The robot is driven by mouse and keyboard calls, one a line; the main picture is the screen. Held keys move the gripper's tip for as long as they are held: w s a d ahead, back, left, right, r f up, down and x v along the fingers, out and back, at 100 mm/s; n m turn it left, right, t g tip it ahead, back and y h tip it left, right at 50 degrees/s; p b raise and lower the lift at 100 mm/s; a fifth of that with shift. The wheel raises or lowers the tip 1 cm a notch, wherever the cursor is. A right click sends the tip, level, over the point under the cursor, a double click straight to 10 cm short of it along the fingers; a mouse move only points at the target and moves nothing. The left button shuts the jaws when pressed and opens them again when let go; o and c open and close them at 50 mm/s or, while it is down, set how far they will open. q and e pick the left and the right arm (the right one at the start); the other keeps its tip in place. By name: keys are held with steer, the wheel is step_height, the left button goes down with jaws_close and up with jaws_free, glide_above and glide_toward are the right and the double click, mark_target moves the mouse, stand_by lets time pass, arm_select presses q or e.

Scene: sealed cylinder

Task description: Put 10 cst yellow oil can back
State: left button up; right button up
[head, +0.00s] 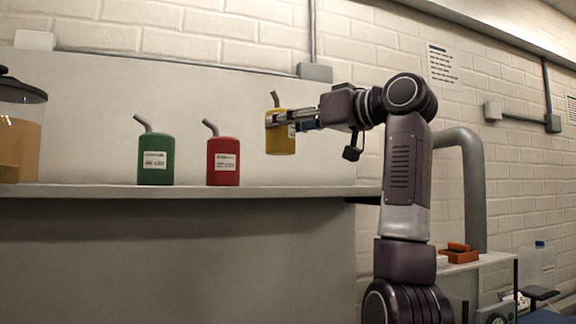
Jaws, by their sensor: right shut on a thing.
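The can's bottom appears above the shelf (270,191), to the right of the other cans. A green can (156,162) and a red can (223,163) stand upright on the shelf, both with bent spouts and white labels. My left gripper is not in view.
A clear container (18,140) with amber liquid and a dark lid stands at the shelf's left end. The shelf right of the red can is clear. A thick grey pipe (473,190) rises behind my right arm. An orange tray (458,252) sits on a lower surface at right.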

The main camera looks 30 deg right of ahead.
mark_target(289, 153)
steer(key=shift+s+f, duration=0.15)
steer(key=shift+f, duration=0.65)
steer(key=shift+s+f, duration=0.1)
steer(key=shift+f, duration=0.8)
step_height(289, 153, down, 2)
steer(key=shift+a+f, duration=0.1)
steer(key=shift+f, duration=0.55)
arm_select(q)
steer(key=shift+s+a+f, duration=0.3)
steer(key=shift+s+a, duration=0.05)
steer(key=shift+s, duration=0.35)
